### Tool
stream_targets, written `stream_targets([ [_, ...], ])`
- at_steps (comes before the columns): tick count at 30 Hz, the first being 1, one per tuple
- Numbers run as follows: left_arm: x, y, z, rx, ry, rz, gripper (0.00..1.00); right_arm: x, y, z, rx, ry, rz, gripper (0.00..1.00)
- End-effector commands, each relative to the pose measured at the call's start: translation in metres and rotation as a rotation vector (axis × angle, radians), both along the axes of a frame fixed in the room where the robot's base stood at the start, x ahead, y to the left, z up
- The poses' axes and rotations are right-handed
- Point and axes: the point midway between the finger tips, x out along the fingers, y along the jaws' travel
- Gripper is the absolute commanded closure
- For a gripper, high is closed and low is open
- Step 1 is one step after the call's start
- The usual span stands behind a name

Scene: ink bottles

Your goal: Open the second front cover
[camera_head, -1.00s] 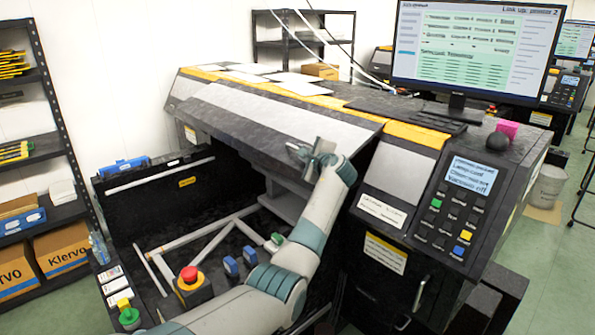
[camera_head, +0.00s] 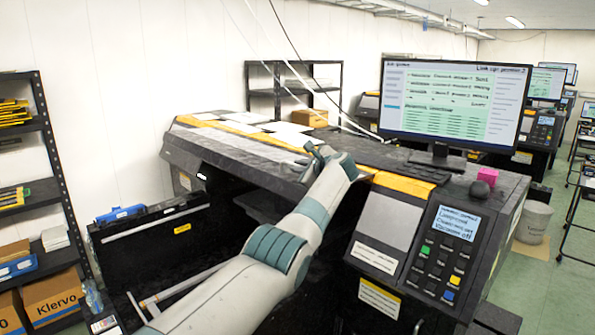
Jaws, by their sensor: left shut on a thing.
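The large printer's front cover (camera_head: 238,148), a wide grey and black panel, is raised to a shallow slope below the yellow strip along the machine's top. My left arm reaches up from the bottom, and my left gripper (camera_head: 316,153) is shut on the cover's front edge near its right end. The wrist hides part of that edge and the fingertips are small in the picture. Below the cover the front of the machine is open and dark inside. My right gripper is not in view.
A control panel (camera_head: 440,255) with a screen and buttons is right of my arm. A monitor (camera_head: 455,105) and keyboard (camera_head: 415,172) stand on the machine. A black panel (camera_head: 150,240) is at the left, near a shelf rack (camera_head: 55,170).

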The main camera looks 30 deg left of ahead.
Motion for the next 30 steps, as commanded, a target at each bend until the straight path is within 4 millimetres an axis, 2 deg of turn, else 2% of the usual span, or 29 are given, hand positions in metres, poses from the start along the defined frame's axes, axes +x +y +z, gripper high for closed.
stream_targets([
  [7, 0.003, -0.002, 0.008, 0.007, 0.033, -0.002, 1.00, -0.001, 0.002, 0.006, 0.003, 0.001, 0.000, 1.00],
  [23, 0.003, -0.003, 0.008, 0.007, 0.042, -0.002, 1.00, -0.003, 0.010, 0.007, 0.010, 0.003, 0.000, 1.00],
  [24, 0.004, -0.003, 0.008, 0.007, 0.042, -0.002, 0.80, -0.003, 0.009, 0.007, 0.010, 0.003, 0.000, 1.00],
  [25, 0.003, -0.003, 0.008, 0.008, 0.042, -0.002, 0.72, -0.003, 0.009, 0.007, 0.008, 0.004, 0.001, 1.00],
  [30, 0.003, -0.002, 0.008, 0.010, 0.042, -0.002, 0.70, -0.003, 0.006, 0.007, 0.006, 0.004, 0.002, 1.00],
])
